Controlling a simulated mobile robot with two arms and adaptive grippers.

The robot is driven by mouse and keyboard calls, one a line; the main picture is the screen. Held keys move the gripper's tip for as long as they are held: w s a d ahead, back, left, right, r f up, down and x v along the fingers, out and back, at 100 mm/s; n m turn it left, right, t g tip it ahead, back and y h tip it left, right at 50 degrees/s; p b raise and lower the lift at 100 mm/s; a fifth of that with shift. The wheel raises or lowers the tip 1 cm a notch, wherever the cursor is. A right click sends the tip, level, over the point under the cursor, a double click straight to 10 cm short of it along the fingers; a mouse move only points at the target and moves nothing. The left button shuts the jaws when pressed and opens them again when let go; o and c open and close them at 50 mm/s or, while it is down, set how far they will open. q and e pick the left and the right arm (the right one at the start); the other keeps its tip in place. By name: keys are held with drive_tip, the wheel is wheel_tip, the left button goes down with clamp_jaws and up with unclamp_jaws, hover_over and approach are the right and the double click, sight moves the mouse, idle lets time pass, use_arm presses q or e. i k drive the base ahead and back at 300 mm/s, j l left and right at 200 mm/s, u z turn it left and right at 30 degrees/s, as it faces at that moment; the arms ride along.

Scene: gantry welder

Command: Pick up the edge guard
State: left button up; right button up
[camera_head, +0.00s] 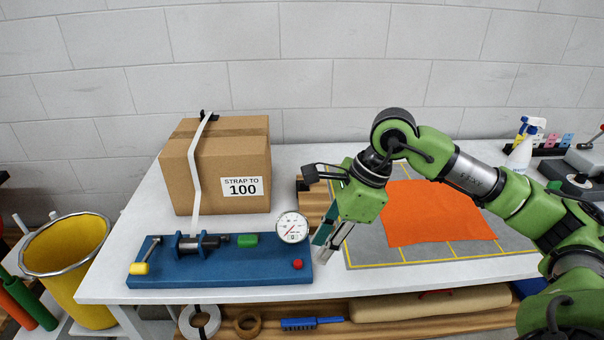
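A cardboard box (220,180) marked "STRAP TO 100" stands on the white table (130,235), with a white strap (193,180) over its top and down its front. A small black piece (207,116) sits at the strap on the box's top; I cannot tell whether it is an edge guard. My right gripper (330,245) points down, just right of the dial gauge. A dark teal strip shows along its fingers, but I cannot tell whether it is a finger pad or a held part. My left gripper is out of view.
A blue tensioner base (215,270) with a dial gauge (292,227) lies at the front. An orange cloth (435,213) lies on a grey mat (370,252). A yellow bin (70,265) stands left; a spray bottle (522,150) stands back right.

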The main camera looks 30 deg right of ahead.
sight(301, 186)
drive_tip(key=i+l, duration=1)
drive_tip(key=i, duration=0.1)
